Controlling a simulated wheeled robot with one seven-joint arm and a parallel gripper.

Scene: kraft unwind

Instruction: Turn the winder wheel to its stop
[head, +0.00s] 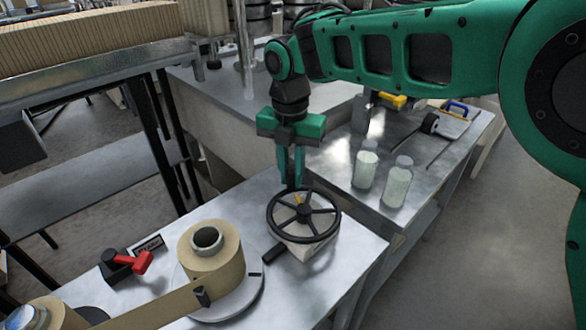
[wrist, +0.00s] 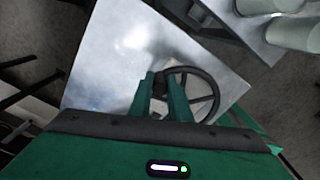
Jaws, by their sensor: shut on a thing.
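The winder wheel (head: 312,211) is a black spoked handwheel lying nearly flat on a pale block on the metal bench. A small yellow mark shows near its far rim in the head view. My gripper (head: 293,185) points down at the far left part of the wheel, and its fingers are shut on the rim. In the wrist view the fingers of my gripper (wrist: 161,98) meet the left side of the wheel (wrist: 213,90). The fingers hide the gripped part of the rim.
A roll of brown kraft paper (head: 212,253) stands on a round plate left of the wheel, its strip running to the lower left. A red-handled device (head: 126,262) sits farther left. Two jars (head: 397,185) stand on the bench to the right. Bare bench surrounds the wheel's right side.

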